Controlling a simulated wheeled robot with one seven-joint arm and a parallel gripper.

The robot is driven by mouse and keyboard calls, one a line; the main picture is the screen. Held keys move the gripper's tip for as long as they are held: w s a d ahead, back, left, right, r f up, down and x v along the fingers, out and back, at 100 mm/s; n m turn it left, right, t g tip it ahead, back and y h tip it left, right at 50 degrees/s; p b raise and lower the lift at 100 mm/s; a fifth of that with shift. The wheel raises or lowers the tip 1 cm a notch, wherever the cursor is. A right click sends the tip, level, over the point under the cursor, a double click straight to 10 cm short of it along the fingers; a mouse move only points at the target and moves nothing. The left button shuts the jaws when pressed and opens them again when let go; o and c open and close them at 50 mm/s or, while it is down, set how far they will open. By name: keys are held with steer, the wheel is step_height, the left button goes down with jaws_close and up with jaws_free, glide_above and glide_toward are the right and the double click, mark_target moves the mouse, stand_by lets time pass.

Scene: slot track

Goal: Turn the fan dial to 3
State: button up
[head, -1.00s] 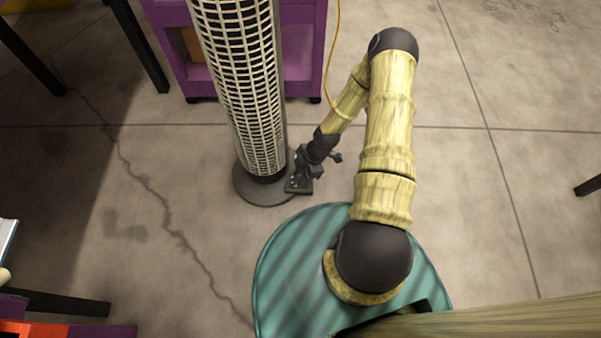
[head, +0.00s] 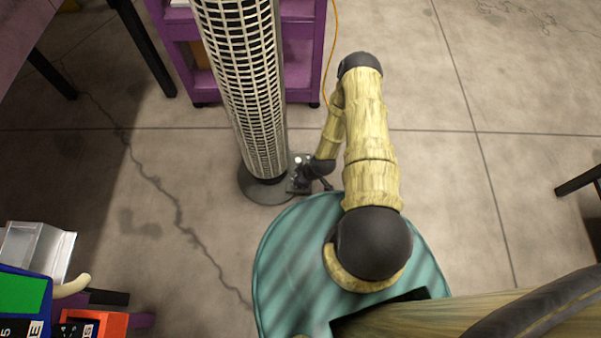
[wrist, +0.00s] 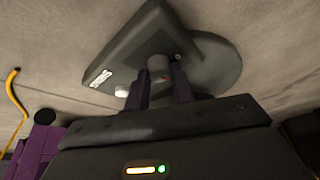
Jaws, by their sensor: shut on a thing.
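The tower fan (head: 243,85) stands upright on a round dark base (head: 262,191), with a dark control panel (head: 299,187) low at its right side. In the wrist view the panel (wrist: 132,62) shows white markings, a grey dial (wrist: 158,63) and a separate pale knob (wrist: 122,90). My gripper (wrist: 162,78) is shut on the grey dial, one finger on each side. In the head view my gripper (head: 303,176) is at the panel, partly hidden by my wrist. The dial's number and pointer cannot be read.
A purple shelf unit (head: 303,60) stands behind the fan, with a yellow cord (head: 332,50) hanging beside it. Blue and orange boxes (head: 25,295) are at the lower left. The floor at right is mostly clear.

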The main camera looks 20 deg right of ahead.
steer(key=m+h+p, duration=0.1)
steer(key=m+p, duration=0.1)
steer(key=m, duration=0.1)
steer(key=m+t+p, duration=0.1)
steer(key=m+p, duration=0.1)
steer(key=shift+s+a+r+m+h+p, duration=0.1)
steer(key=shift+a+r+m+h+p, duration=0.1)
steer(key=shift+m+h+p, duration=0.2)
steer(key=m+h+p, duration=0.1)
steer(key=m, duration=0.1)
steer(key=m+p, duration=0.1)
steer(key=m, duration=0.1)
steer(key=shift+f+m+h+p, duration=0.15)
steer(key=shift+m+h+p, duration=0.25)
steer(key=o, duration=1)
steer(key=p+v, duration=0.7)
steer(key=v, duration=1)
steer(key=shift+s+a+p, duration=0.15)
steer(key=shift+s+p, duration=0.05)
steer(key=shift+p, duration=0.1)
